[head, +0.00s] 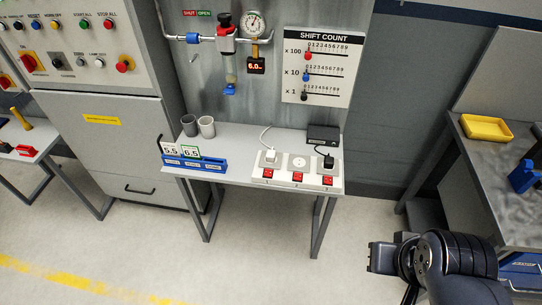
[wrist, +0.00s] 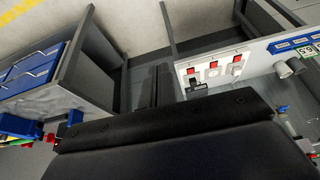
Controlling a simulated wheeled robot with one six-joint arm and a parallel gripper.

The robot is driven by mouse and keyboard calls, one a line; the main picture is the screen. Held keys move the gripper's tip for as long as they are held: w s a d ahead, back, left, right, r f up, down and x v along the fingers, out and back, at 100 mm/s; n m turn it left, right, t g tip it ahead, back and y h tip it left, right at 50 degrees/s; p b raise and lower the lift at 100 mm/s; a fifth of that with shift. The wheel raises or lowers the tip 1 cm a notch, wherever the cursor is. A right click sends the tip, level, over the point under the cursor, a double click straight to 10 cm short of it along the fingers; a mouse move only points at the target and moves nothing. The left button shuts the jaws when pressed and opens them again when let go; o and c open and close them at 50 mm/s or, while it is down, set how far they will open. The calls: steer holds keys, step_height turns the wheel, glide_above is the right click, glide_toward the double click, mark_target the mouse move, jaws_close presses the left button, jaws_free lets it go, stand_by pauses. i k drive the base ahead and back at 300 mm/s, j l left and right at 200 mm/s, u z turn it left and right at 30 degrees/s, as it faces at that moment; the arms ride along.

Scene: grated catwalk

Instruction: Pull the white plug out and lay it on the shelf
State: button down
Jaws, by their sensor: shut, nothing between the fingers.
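The white plug (head: 270,156) sits in the left socket of a white power strip (head: 284,182) on the grey shelf (head: 240,143), with a white cord running up behind it. In the wrist view, which is turned over, the white plug (wrist: 236,71) shows at the strip's right end. A black plug (head: 328,162) sits in the right socket; the middle socket is empty. My gripper (head: 384,258) is shut and empty, in front of the shelf and to its right, well apart from the plug. Its dark fingers (wrist: 154,87) also show in the wrist view.
Three red switches (head: 297,177) line the strip's front. A black box (head: 323,135) stands behind it. Two grey cups (head: 206,127) and a blue holder with number cards (head: 193,162) are on the shelf's left. A bench with a yellow tray (head: 486,128) stands right. The floor between is clear.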

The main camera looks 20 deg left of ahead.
mark_target(270, 155)
steer(key=i+j+z, duration=0.15)
steer(key=i+j, duration=0.95)
steer(key=j, duration=0.15)
